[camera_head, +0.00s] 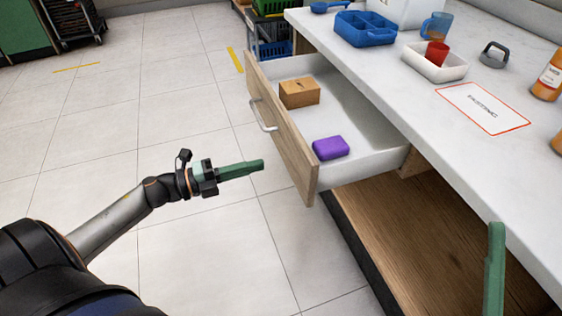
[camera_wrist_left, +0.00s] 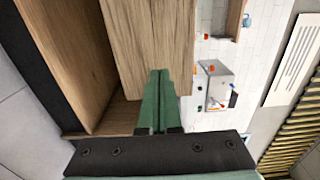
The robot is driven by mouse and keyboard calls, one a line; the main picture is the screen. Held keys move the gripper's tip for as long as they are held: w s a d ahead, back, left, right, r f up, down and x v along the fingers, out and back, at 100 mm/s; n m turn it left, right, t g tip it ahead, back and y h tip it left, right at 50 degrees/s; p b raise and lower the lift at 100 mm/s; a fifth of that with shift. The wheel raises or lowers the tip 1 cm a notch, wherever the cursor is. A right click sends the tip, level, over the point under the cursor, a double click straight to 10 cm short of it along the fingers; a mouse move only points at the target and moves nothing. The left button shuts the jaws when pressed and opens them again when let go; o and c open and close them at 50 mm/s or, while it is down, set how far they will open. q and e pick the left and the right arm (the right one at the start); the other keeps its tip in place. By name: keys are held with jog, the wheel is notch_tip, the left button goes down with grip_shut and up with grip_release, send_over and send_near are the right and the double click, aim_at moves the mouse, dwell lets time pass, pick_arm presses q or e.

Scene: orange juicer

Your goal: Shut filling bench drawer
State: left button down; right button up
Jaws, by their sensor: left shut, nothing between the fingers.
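The bench drawer (camera_head: 285,135) is pulled out, its wooden front facing left in the head view, with a metal handle (camera_head: 264,116) on it. Its white tray holds a small wooden box (camera_head: 299,93) and a purple block (camera_head: 331,147). My left gripper (camera_head: 262,165) is shut and empty, its green fingers pointing at the drawer front from the left; I cannot tell if they touch it. In the left wrist view the closed fingers (camera_wrist_left: 158,72) overlap a wooden panel (camera_wrist_left: 150,35). One green finger of my right gripper (camera_head: 495,268) shows at the lower right; its opening is hidden.
The white bench top (camera_head: 430,110) carries a blue divided tray (camera_head: 365,28), a white tray (camera_head: 452,66) with a red cup, a grey handled item (camera_head: 493,54) and bottles. Open wooden shelf space (camera_head: 400,230) lies under the drawer.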

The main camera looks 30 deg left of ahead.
aim_at(293, 156)
pick_arm(q)
jog(key=b+x, duration=0.1)
jog(key=x, duration=0.6)
pick_arm(e)
jog(key=shift+f, duration=0.65)
